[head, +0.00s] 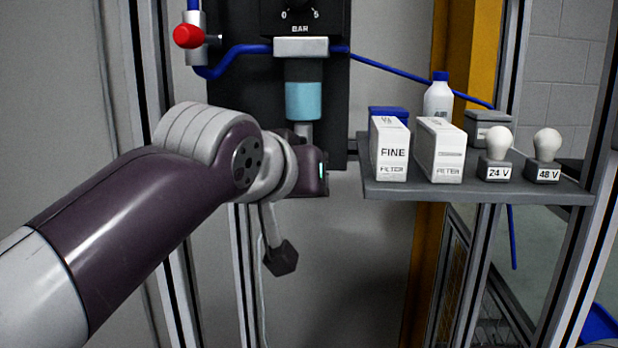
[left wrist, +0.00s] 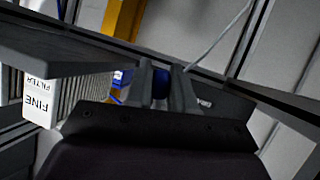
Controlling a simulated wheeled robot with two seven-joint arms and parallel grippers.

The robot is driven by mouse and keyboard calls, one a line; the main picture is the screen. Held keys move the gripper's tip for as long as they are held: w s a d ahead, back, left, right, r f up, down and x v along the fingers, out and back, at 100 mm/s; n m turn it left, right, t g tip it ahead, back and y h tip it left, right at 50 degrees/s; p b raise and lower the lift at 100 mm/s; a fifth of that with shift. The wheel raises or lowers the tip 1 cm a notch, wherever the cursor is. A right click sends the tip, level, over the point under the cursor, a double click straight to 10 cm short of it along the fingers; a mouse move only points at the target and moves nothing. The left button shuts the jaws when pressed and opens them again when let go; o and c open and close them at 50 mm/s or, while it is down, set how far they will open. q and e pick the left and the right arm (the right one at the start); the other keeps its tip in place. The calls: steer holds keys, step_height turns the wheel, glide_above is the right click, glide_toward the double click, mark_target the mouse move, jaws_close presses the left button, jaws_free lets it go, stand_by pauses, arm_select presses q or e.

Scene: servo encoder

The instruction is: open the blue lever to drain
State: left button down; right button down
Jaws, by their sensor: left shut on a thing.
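The filter unit hangs on the black panel with a light-blue bowl (head: 306,100) and a pale stem below it. My left gripper (head: 312,168) is at the lower end of this stem in the head view, and its hand hides what is there. In the left wrist view, the left gripper's two fingers (left wrist: 162,88) are shut on a small dark-blue piece, which I take to be the blue lever (left wrist: 161,80). Most of the lever is hidden by the fingers. My right gripper is not in view.
A grey shelf (head: 470,190) right of the gripper holds a FINE filter box (head: 390,150), another filter box (head: 440,150), a white bottle (head: 438,100) and two bulbs marked 24 V (head: 497,155) and 48 V (head: 546,158). A red knob (head: 187,36) is at upper left.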

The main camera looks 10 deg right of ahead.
arm_select(q)
steer(key=shift+r, duration=0.3)
steer(key=c, duration=1)
jaws_free()
steer(key=shift+a+f, duration=0.1)
steer(key=p+v, duration=0.1)
steer(key=v, duration=1.1)
steer(key=shift+s+a, duration=0.25)
steer(key=shift+s, duration=0.1)
steer(key=shift+w+d, duration=0.1)
